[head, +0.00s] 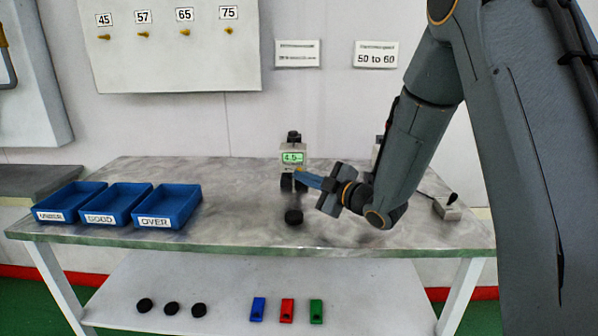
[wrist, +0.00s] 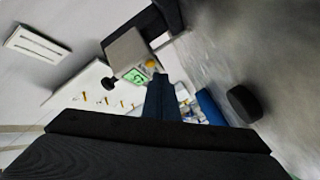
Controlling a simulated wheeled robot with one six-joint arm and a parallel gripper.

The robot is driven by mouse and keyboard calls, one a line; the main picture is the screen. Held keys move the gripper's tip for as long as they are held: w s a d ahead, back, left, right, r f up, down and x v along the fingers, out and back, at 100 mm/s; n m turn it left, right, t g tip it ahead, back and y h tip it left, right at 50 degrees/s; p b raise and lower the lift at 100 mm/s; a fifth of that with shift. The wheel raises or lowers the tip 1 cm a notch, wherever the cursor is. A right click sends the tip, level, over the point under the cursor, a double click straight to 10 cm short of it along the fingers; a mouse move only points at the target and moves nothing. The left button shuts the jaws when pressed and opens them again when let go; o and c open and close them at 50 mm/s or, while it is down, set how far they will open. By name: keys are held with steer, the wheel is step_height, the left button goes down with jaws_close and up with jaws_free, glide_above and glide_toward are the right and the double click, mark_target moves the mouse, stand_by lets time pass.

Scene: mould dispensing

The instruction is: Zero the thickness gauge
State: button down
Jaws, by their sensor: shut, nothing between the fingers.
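The thickness gauge (head: 292,157) stands on the grey table, with a lit green display that seems to read about 4.5. In the wrist view the gauge (wrist: 126,52) is tilted, with its green display and a yellow spot beside it. My gripper (head: 300,176) is shut and empty, its blue fingers pointing left at the gauge just below the display.
Blue trays labelled GOOD (head: 113,219) and OVER (head: 166,222), and a third tray (head: 58,216), stand at the left. A small grey block (head: 447,211) lies at the right. Black discs (head: 171,309) and coloured blocks (head: 287,311) lie on the lower shelf.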

steer(key=shift+w, duration=0.1)
stand_by(0.7)
steer(key=shift+w, duration=0.35)
steer(key=shift+w, duration=0.4)
stand_by(0.7)
steer(key=shift+s, duration=0.85)
steer(key=shift+s+a+p, duration=0.1)
steer(key=shift+s+p, duration=0.25)
steer(key=shift+s, duration=2.15)
